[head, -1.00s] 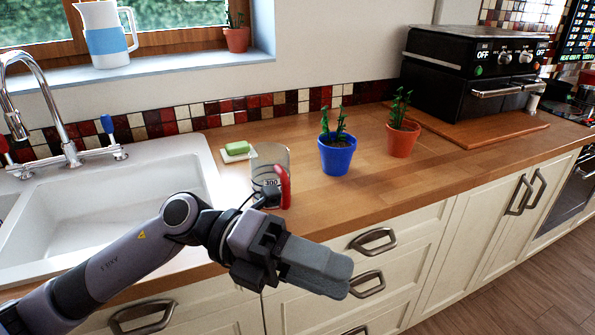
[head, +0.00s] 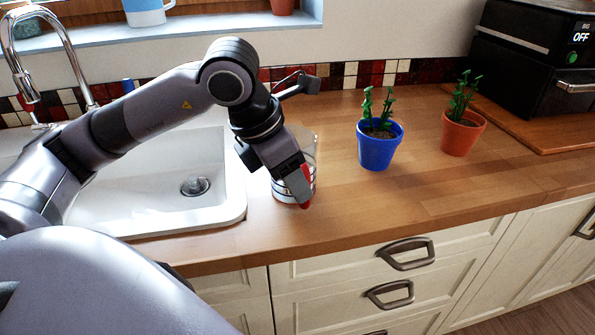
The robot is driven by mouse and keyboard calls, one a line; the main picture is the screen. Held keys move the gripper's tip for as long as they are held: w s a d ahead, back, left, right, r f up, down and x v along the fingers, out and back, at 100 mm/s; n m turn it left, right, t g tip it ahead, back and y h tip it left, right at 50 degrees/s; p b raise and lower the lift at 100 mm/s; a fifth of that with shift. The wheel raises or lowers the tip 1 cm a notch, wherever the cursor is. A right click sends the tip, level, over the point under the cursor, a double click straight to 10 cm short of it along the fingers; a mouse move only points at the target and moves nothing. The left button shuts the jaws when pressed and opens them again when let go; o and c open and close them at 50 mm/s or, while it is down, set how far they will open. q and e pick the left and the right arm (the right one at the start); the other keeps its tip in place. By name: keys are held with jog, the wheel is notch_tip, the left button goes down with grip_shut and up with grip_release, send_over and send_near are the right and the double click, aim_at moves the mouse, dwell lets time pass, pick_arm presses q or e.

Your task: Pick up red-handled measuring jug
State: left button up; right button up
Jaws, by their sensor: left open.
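The measuring jug (head: 309,147) stands upright on the wooden counter, just right of the sink. It is clear, with dark markings low on its side and a red handle (head: 306,202) facing the counter's front edge. My left gripper (head: 298,190) reaches down over the jug's front side, with its fingers at the red handle. It is open, and the handle shows at the fingertips. Whether the fingers touch the handle cannot be told. The gripper hides much of the jug. My right gripper is not in view.
A blue pot with a plant (head: 379,148) stands right of the jug, and a terracotta pot with a plant (head: 461,134) farther right. The white sink (head: 150,190) and its tap (head: 55,55) are at left. A black oven (head: 525,65) stands at the back right.

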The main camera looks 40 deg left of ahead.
aim_at(301, 207)
pick_arm(q)
jog(key=x, duration=0.4)
jog(key=shift+w+f, duration=0.1)
grip_shut()
notch_tip(301, 207, up, 20)
jog(key=p, duration=0.1)
jog(key=shift+p, duration=0.35)
dwell(0.4)
